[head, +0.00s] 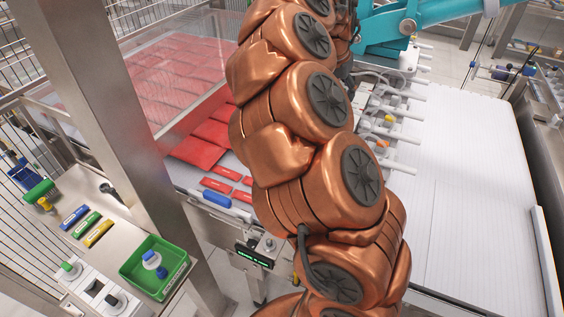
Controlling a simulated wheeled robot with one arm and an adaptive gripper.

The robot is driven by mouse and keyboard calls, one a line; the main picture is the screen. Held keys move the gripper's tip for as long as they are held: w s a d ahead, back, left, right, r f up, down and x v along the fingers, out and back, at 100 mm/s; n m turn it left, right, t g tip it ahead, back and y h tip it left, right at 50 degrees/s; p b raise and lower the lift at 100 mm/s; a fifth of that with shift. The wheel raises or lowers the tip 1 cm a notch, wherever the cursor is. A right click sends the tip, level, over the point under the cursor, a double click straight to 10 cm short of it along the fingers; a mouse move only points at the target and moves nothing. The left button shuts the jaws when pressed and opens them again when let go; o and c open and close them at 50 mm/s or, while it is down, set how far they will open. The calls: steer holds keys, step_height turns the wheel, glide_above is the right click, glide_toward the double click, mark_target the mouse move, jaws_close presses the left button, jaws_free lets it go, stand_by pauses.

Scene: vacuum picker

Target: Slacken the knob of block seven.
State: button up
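The picker head (396,97) hangs from a teal arm (420,22) at the upper middle right, over the white conveyor. White rods stick out of its right side, and small orange and yellow parts show among them. No block numbers can be read, so I cannot tell which block is seven or how its knob stands. My copper-coloured arm covers the middle of the view and hides the left side of the picker head. My gripper is not in view.
A white conveyor (465,190) fills the right. Red packs (205,140) lie at the left behind a clear guard. A steel post (100,90) stands before them. A side bench holds a green bin (150,285) with a blue-and-white item (152,260), and coloured bars (88,225).

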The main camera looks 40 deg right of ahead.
steer(key=shift+r+m+g+p, duration=0.15)
steer(key=shift+m+g+p, duration=0.15)
steer(key=shift+m+p, duration=0.3)
steer(key=shift+w+a+r+b, duration=0.1)
steer(key=shift+r+b, duration=0.05)
steer(key=shift+b, duration=0.2)
steer(key=w+b+v, duration=0.1)
steer(key=b+v, duration=0.1)
steer(key=v, duration=0.5)
steer(key=s+a+f+n+y, duration=0.1)
steer(key=s+a+f+n, duration=0.1)
steer(key=s+a, duration=0.3)
steer(key=s+a+f+n+y+p, duration=0.1)
steer(key=s+a+f+n, duration=0.2)
steer(key=a, duration=0.9)
steer(key=s+a+f+n+y+p, duration=0.1)
steer(key=s+a+f+n, duration=0.1)
steer(key=s+a, duration=0.5)
steer(key=shift+a+f+n+g+y, duration=0.3)
steer(key=shift+a+n, duration=0.5)
steer(key=shift+a, duration=0.25)
steer(key=shift+w, duration=0.1)
